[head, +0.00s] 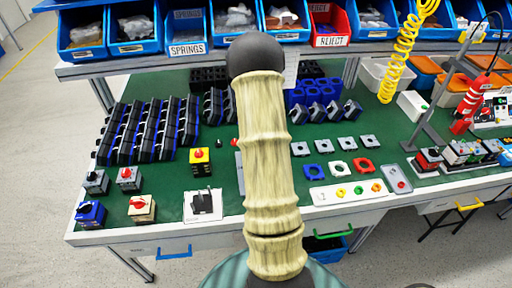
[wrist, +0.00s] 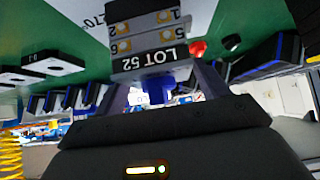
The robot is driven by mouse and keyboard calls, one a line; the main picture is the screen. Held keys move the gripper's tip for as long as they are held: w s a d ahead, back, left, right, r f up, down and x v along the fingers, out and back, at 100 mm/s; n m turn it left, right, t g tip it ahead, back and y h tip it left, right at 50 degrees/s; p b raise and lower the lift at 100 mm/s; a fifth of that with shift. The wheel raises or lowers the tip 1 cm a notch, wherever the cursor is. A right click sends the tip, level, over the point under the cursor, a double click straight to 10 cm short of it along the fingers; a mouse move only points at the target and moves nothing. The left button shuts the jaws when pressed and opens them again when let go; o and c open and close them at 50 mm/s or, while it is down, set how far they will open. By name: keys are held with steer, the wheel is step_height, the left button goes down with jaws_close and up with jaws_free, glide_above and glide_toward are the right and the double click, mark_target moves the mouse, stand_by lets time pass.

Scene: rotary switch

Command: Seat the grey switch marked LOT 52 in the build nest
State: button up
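The grey switch (wrist: 150,40) marked LOT 52 shows in the wrist view, its label upside down, with numbered brass-coloured terminals on it. My gripper (wrist: 163,78) has one finger toward each side of the switch and appears shut on it; the exact contact is hard to see. A pale panel (wrist: 222,12) with partly hidden lettering lies behind the switch. In the head view my arm hides the gripper and the held switch. A grey plate (head: 240,172) shows beside my arm there; I cannot tell whether it is the build nest.
Other switches (head: 128,178) stand at the left front, with a yellow one (head: 199,160) nearer the middle. Rows of dark switches (head: 150,130) fill the left. Square plates (head: 323,145) lie right of my arm. A red knob (wrist: 197,48) is close beside the held switch.

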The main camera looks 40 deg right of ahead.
steer(key=shift+o, duration=0.2)
steer(key=shift+w, duration=0.1)
steer(key=shift+a+r, duration=0.1)
steer(key=shift+r, duration=0.05)
steer(key=b+v, duration=0.1)
steer(key=v, duration=1)
steer(key=shift+s+r+b, duration=0.2)
steer(key=shift+s+b, duration=0.1)
steer(key=shift+b, duration=0.1)
steer(key=shift+a, duration=0.1)
steer(key=s+a+r+n+g+y, duration=0.1)
steer(key=s+a+n+g+y, duration=0.1)
steer(key=a, duration=1)
steer(key=s+a+r+n+g+y, duration=0.2)
steer(key=s+a+n+g, duration=0.1)
steer(key=a, duration=0.9)
steer(key=shift+s+a+n+y, duration=0.25)
steer(key=shift+a+n+y, duration=0.15)
steer(key=shift+n, duration=0.3)
